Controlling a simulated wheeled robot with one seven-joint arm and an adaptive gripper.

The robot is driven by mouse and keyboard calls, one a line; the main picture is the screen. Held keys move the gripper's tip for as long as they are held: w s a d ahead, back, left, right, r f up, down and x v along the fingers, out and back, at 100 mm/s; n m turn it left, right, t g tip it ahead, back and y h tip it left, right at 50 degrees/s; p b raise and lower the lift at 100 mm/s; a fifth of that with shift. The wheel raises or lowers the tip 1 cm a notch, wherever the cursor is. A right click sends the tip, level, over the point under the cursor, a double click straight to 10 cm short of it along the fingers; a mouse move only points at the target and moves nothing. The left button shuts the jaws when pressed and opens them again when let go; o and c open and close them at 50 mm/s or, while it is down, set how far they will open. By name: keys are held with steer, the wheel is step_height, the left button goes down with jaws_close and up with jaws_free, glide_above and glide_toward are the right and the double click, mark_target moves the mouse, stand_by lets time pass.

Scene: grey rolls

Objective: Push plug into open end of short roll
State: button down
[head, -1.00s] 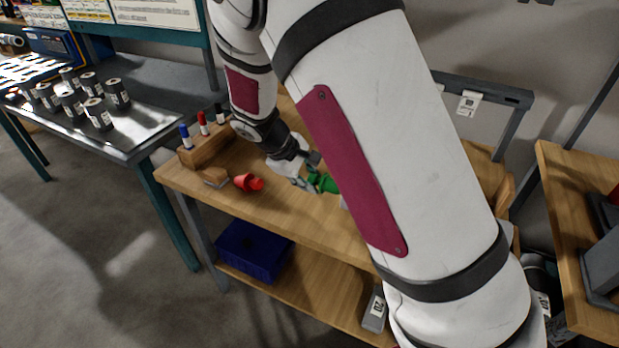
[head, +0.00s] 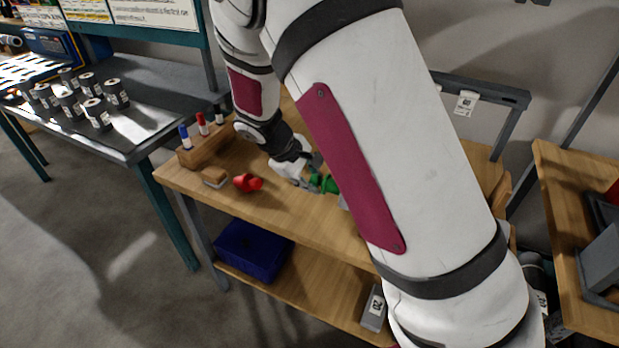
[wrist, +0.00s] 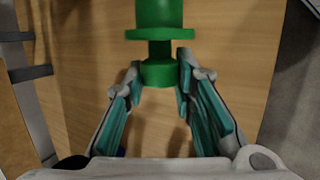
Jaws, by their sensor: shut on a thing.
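The green plug (wrist: 160,75) has a wide flange, a narrow neck and a round end in the wrist view. My gripper (wrist: 161,82) is shut on its near round end, one finger on each side. In the head view the green plug (head: 328,184) shows at the fingers, low over the wooden bench, partly behind my arm. I cannot tell whether it touches the bench. Several dark grey rolls (head: 96,113) stand upright on the metal table at the left, well away from my gripper. I cannot make out a short roll near the plug.
A red piece (head: 248,183) lies on the wooden bench (head: 282,213), left of my gripper. A wooden holder (head: 205,150) with several markers stands at the bench's left end, with a small brown-and-grey block (head: 215,178) before it. A blue bin (head: 253,250) sits below.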

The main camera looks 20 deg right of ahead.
steer(key=shift+s+d+p, duration=0.7)
steer(key=shift+s+d, duration=0.75)
stand_by(0.4)
steer(key=c, duration=1.2)
jaws_free()
steer(key=shift+c, duration=0.2)
steer(key=v, duration=1.2)
